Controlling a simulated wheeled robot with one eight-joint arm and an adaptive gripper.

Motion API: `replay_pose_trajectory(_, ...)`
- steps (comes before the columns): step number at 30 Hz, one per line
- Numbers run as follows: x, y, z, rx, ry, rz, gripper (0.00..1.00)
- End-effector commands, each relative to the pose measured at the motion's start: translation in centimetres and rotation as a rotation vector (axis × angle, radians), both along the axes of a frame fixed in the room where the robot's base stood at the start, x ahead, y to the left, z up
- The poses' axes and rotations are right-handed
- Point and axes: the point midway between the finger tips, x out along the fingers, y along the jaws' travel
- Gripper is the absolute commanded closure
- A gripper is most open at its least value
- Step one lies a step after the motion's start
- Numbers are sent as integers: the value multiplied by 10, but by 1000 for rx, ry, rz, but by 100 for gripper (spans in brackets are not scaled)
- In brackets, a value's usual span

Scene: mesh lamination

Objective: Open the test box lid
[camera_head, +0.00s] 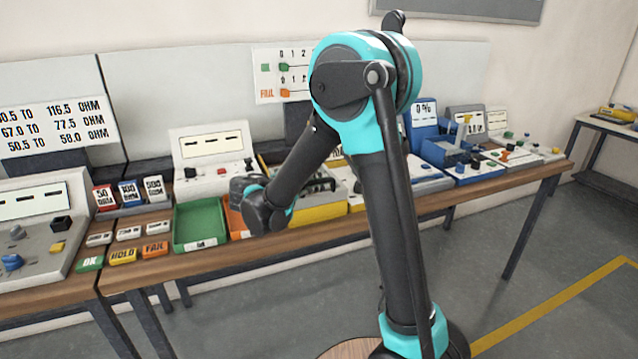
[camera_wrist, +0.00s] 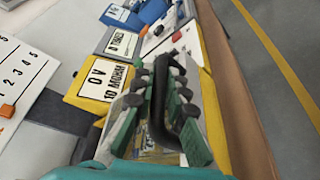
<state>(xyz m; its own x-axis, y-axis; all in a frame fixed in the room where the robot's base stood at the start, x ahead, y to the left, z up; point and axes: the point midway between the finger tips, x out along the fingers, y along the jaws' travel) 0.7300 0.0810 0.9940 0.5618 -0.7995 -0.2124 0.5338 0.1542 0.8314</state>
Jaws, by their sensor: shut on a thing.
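The yellow test box (camera_wrist: 80,98) shows in the wrist view, with a label reading 0 V and 10 MOHM on its yellow part. A clear lid with a black handle (camera_wrist: 158,112) lies under my gripper (camera_wrist: 160,88). The gripper's two green-padded fingers are shut on the handle, one on each side. In the head view the yellow box (camera_head: 318,212) stands on the bench, partly behind my arm. My gripper (camera_head: 318,184) is over the box there, small and partly hidden. I cannot tell from these frames whether the lid is raised.
A green tray (camera_head: 200,226) and an orange tray (camera_head: 236,222) stand left of the box. A blue device (camera_head: 425,125) and other instruments stand to the right. The wooden bench edge (camera_wrist: 240,110) runs close beside the box, with open floor beyond.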

Motion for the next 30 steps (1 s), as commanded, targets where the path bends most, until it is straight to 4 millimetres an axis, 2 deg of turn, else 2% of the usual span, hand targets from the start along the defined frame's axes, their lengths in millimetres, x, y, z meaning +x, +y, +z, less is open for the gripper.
replay_pose_trajectory(5,4,1,0,1,1,-1,100)
replay_pose_trajectory(10,27,9,0,1,0,1,100)
replay_pose_trajectory(24,150,47,-1,1,-1,1,100)
replay_pose_trajectory(30,187,59,-1,1,0,2,100)
